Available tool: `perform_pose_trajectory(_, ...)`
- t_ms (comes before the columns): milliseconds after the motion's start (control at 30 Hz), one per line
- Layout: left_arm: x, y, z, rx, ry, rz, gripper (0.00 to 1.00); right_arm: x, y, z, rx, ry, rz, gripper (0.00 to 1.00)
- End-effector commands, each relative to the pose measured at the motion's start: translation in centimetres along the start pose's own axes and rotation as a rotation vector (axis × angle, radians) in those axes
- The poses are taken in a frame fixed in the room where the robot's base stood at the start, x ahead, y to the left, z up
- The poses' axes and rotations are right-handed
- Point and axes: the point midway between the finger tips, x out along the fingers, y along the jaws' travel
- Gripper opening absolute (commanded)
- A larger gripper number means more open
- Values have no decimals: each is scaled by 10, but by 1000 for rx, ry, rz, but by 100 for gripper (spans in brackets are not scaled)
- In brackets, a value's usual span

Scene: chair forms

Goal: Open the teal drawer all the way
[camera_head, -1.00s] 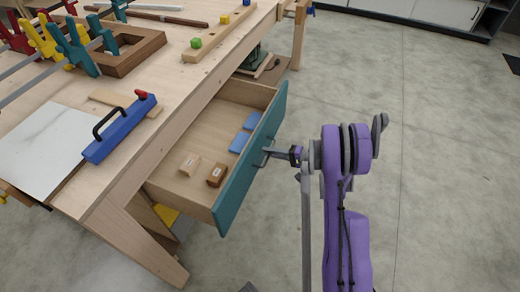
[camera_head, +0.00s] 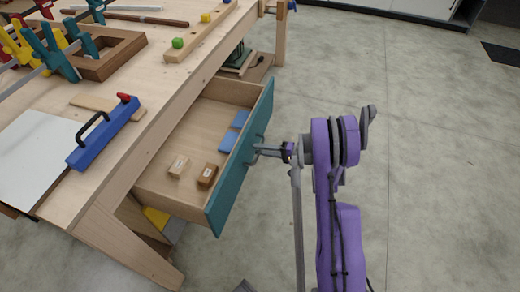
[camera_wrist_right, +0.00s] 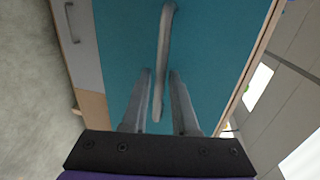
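The teal drawer (camera_head: 237,170) stands pulled well out from under the workbench, its inside exposed. Its front also fills much of the right wrist view (camera_wrist_right: 215,60). The grey bar handle (camera_wrist_right: 164,50) is on the front. My right gripper (camera_head: 258,152) is at the handle, in front of the drawer. In the wrist view its two fingers (camera_wrist_right: 160,95) lie either side of the bar, with a gap on each side, so it is open around the handle. My left gripper is not in view.
Blue pieces (camera_head: 229,141) and small wooden blocks (camera_head: 207,175) lie in the drawer. The workbench (camera_head: 150,130) carries clamps, a blue tool (camera_head: 105,135) and a white board (camera_head: 38,160). The floor (camera_head: 430,170) on the right is clear.

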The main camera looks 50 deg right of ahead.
Motion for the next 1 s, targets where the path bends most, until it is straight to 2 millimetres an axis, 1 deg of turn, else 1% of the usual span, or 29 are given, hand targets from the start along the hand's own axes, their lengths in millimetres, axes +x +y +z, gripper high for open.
perform_pose_trajectory(300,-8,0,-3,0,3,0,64,-62,-1,-1,0,6,0,27)
perform_pose_trajectory(400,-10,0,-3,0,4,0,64,-79,-1,-1,0,5,0,27)
perform_pose_trajectory(500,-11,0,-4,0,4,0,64,-92,0,-1,0,4,0,27)
perform_pose_trajectory(667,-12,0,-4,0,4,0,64,-101,0,0,0,2,0,27)
perform_pose_trajectory(1000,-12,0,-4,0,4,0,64,-101,0,0,0,1,0,27)
